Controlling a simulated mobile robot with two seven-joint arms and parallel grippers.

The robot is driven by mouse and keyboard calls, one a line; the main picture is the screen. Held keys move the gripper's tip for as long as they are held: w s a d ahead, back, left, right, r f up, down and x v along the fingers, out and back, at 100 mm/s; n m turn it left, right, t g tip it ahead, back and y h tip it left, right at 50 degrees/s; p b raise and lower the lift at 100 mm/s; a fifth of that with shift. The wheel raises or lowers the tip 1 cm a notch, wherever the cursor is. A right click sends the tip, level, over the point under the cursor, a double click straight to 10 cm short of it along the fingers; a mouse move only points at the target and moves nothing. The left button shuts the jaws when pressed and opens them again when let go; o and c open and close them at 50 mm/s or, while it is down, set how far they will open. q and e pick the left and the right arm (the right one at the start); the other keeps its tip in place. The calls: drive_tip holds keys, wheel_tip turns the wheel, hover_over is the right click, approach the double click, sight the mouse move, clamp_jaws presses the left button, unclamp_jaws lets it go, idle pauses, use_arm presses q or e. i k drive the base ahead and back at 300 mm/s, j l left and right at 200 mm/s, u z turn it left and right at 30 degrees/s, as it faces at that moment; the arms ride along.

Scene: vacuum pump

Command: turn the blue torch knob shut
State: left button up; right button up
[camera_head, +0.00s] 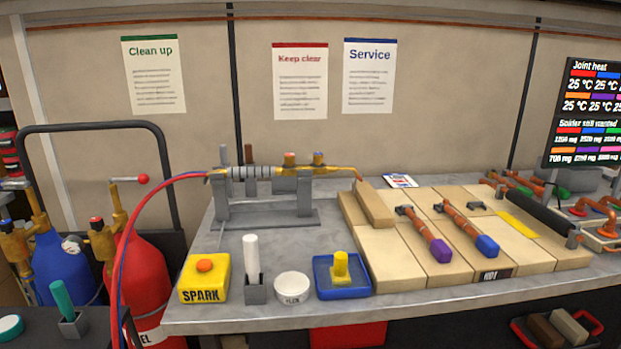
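The torch (250,172) lies level across a grey stand (265,215) at the back left of the bench. It has a grey ribbed handle and a brass tube that bends down at its right tip. Two small brass-coloured knobs stand on top of it, a left knob (290,158) and a right knob (318,158). I cannot make out a blue knob on the torch, nor how far either knob is turned. A red hose (135,225) and a thin blue hose run to its left end. Neither gripper is in view.
A blue cylinder (62,268) and red cylinder (143,275) stand left of the bench. A yellow SPARK box (205,280), white flux cup (292,287) and blue tray (325,287) line the front. Tan bricks (410,265) with copper pipes lie right of the stand.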

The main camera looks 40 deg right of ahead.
sight(317, 157)
drive_tip(key=l+z, duration=0.1)
drive_tip(key=z, duration=1.05)
